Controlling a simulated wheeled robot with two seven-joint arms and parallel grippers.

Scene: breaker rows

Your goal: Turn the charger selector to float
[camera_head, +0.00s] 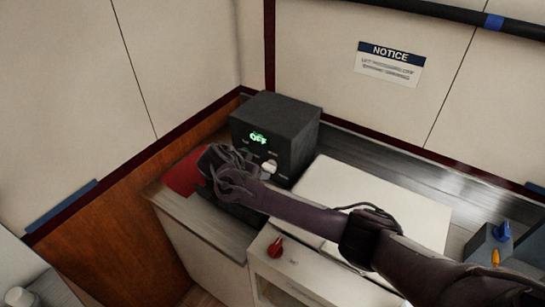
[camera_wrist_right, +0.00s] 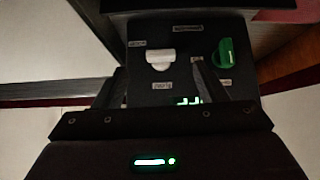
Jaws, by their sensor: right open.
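The charger (camera_head: 275,125) is a dark box on the counter in the corner, with a green lit display reading OFF. Its white selector knob (camera_head: 268,168) is on the front face, partly hidden by my right arm. In the right wrist view the white knob (camera_wrist_right: 160,60) lies between the fingertips of my right gripper (camera_wrist_right: 160,75), with small labels around it. A green knob (camera_wrist_right: 225,52) sits beside it on the same panel. My right gripper (camera_head: 228,172) is open in front of the charger; contact with the knob cannot be told. My left gripper is not in view.
A red item (camera_head: 185,175) lies on the counter left of my gripper. A red knob (camera_head: 275,247) is on the cabinet front below. A grey box (camera_head: 487,245) with blue and orange parts stands at right. Walls close in behind and left of the charger.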

